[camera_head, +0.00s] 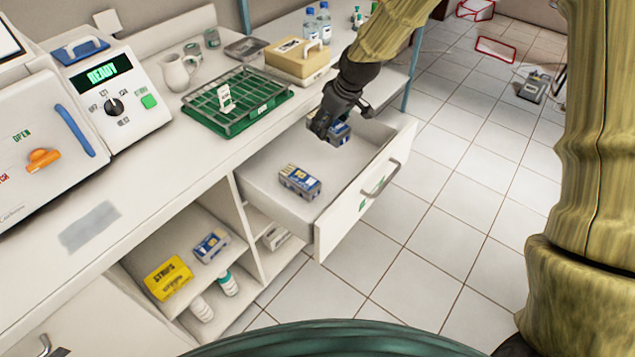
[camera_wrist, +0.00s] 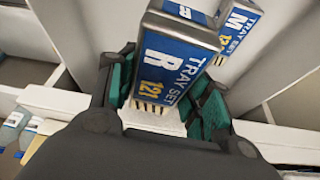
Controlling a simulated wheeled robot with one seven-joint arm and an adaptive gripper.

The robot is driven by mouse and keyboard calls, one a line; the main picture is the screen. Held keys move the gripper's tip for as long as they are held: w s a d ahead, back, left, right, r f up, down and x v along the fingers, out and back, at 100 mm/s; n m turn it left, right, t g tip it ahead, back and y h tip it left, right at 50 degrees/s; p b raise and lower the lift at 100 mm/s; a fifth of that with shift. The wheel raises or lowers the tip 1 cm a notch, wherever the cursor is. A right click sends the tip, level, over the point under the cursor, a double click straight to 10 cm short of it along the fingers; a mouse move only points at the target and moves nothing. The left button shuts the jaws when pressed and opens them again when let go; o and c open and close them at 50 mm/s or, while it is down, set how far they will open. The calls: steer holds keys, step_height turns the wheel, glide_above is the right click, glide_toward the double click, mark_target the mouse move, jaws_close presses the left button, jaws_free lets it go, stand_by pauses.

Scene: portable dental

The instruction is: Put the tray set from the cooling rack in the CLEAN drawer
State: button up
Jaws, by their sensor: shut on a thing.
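My gripper (camera_head: 328,122) is shut on a blue and white tray set (camera_head: 341,133). In the wrist view the held tray set (camera_wrist: 178,62) reads "TRAY SET R 121" and sits between the green finger pads (camera_wrist: 165,95). The gripper holds it over the back right part of the open drawer (camera_head: 262,178); whether it touches the drawer floor I cannot tell. A second tray set (camera_head: 300,182), marked "M" in the wrist view (camera_wrist: 236,32), lies in the drawer nearer the front. The green cooling rack (camera_head: 248,122) on the counter holds only a small white tag (camera_head: 225,97).
The drawer front with its handle (camera_head: 381,180) juts out over the tiled floor. A beige box (camera_head: 297,62) and water bottles (camera_head: 317,25) stand behind the rack. A steriliser reading "READY" (camera_head: 103,75) stands left. Open shelves below hold a yellow strips box (camera_head: 168,278).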

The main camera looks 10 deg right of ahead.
steer(key=shift+n, duration=0.7)
steer(key=shift+w+d+f+b, duration=0.45)
steer(key=shift+w+d+f, duration=0.05)
steer(key=shift+f, duration=1.7)
steer(key=shift+w+d+f+b, duration=0.4)
steer(key=shift+w+d+f, duration=0.15)
steer(key=shift+f, duration=1.7)
steer(key=shift+w+d+f+b, duration=0.45)
steer(key=shift+d+f, duration=0.05)
steer(key=shift+f, duration=1.7)
steer(key=shift+f, duration=0.1)
steer(key=o, duration=1.2)
steer(key=v, duration=1.2)
steer(key=shift+w+d, duration=0.2)
